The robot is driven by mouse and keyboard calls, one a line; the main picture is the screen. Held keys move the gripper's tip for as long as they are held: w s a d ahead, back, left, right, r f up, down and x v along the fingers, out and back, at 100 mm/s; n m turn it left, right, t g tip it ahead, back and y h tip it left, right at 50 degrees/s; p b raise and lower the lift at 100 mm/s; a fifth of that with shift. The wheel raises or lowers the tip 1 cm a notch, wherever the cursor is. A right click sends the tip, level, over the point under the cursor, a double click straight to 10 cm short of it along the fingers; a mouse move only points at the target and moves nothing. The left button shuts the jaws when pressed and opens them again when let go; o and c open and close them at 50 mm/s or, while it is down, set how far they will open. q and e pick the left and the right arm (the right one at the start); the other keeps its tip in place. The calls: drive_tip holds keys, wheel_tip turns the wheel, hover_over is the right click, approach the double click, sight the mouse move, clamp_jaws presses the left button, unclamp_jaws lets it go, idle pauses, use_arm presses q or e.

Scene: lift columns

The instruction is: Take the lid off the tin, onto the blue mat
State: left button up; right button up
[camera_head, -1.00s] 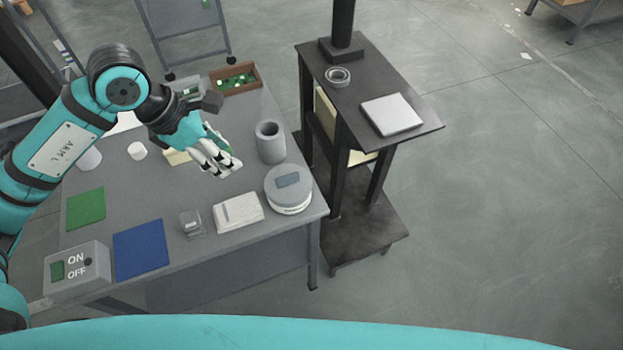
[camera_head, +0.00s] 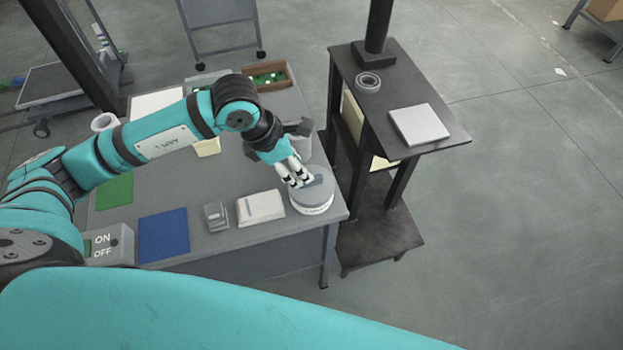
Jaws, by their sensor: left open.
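The round tin (camera_head: 314,211) stands near the right front corner of the grey table, with its grey lid (camera_head: 318,197) on top. A darker raised grip shows on the lid, partly covered by the fingers. The blue mat (camera_head: 164,236) lies flat and empty at the table's front left. My left gripper (camera_head: 297,183) is open, its white fingers pointing down over the lid's left part, close to the raised grip. I cannot tell whether they touch it. My right gripper is not in view.
A white box (camera_head: 260,208) and a small grey object (camera_head: 216,216) stand between mat and tin. A grey cylinder (camera_head: 302,147) stands behind my gripper. A green mat (camera_head: 115,190) and an ON/OFF box (camera_head: 110,245) are at left. A dark stand (camera_head: 440,138) rises at right.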

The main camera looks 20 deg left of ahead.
use_arm(q)
drive_tip(key=p+x, duration=0.2)
drive_tip(key=x, duration=0.2)
drive_tip(key=shift+w+d+f, duration=0.15)
drive_tip(key=shift+f, duration=0.2)
drive_tip(key=shift+w+d+f, duration=0.1)
drive_tip(key=shift+d+f, duration=0.05)
drive_tip(key=shift+f, duration=0.3)
clamp_jaws()
